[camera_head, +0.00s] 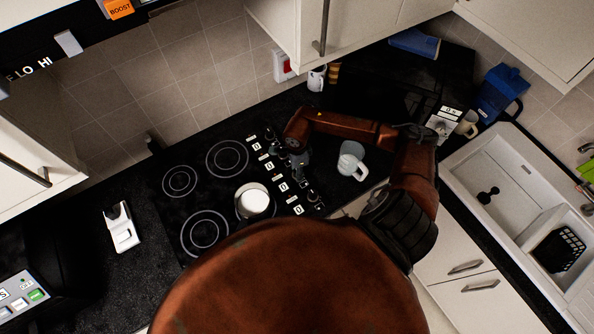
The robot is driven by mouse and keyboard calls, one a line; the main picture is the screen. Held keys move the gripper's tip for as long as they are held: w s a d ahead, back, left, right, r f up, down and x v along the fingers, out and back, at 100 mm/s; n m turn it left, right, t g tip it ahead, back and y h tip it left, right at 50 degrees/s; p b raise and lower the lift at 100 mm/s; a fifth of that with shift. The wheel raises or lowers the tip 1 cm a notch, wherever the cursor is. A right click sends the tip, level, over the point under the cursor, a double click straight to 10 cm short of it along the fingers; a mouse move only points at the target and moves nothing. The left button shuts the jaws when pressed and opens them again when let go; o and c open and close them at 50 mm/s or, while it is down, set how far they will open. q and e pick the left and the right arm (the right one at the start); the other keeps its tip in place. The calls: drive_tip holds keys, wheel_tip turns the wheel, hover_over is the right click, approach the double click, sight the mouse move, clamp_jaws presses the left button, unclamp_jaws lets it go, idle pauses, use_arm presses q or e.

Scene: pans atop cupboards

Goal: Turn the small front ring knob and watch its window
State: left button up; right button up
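The black hob has a control strip (276,177) along its right side, with a row of dark knobs and small white-marked windows. The knob near the strip's lower end (313,196) is visible; the middle knobs are partly hidden by my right gripper. I cannot tell which knob is the small front ring's, nor read any window. My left gripper is not in view.
Three bare rings (228,158) show on the hob. Another white mug (317,78) is at the back. A white sink (500,180) is at right; a white holder (121,228) is at left.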

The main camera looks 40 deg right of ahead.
drive_tip(key=c, duration=0.8)
drive_tip(key=shift+m+b, duration=0.9)
drive_tip(key=shift+m, duration=0.3)
drive_tip(key=m+b, duration=0.1)
drive_tip(key=m, duration=0.1)
drive_tip(key=shift+d+f+m, duration=0.1)
drive_tip(key=shift+m, duration=0.2)
drive_tip(key=m+b, duration=0.2)
drive_tip(key=m, duration=0.2)
drive_tip(key=shift+m+b, duration=0.3)
drive_tip(key=shift+b, duration=0.05)
drive_tip(key=o, duration=1.1)
